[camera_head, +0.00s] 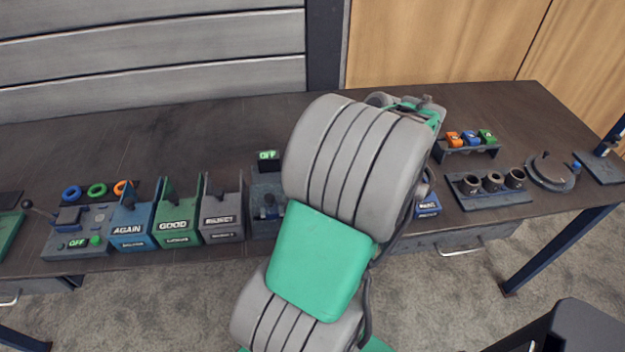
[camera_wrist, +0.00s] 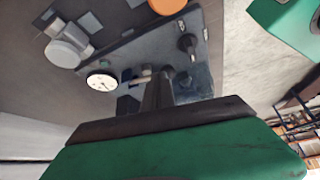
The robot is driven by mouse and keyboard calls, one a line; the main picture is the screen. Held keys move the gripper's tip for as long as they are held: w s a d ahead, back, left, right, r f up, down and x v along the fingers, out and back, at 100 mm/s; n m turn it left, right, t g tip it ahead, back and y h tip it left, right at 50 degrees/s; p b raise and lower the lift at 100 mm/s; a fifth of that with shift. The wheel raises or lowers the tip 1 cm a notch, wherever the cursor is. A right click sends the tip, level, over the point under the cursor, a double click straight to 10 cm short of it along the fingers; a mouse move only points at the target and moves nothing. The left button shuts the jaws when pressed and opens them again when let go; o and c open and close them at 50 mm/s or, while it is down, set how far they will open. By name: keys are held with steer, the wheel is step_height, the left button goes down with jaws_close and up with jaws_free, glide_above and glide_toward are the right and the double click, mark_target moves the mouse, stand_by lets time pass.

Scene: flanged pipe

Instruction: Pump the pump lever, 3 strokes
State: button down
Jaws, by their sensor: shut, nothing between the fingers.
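My gripper (camera_wrist: 158,82) shows in the wrist view as dark fingers, shut and empty, above a grey plate (camera_wrist: 205,78). The plate carries a round white gauge (camera_wrist: 102,80) and a dark upright fitting (camera_wrist: 188,43). I cannot tell whether the fingers touch anything there. No pump lever can be made out for certain in the wrist view. In the head view my arm covers the middle of the bench and hides the fingers. A thin lever with a black ball knob (camera_head: 27,204) stands on a box at the left; I cannot tell whether it is the pump lever.
The dark bench (camera_head: 225,120) is clear along its back left. Bins marked AGAIN (camera_head: 127,229), GOOD (camera_head: 173,226) and REJECT (camera_head: 219,221) stand near the front edge. At the right are a block of dark cups (camera_head: 492,182) and a round lidded disc (camera_head: 550,171).

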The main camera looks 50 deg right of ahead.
steer(key=shift+s+a+f, duration=0.15)
steer(key=shift+a+f, duration=0.05)
steer(key=shift+f, duration=0.1)
steer(key=shift+r, duration=0.2)
steer(key=w+d+p+v, duration=0.1)
steer(key=p+v, duration=0.4)
steer(key=v, duration=0.8)
steer(key=shift+d, duration=0.35)
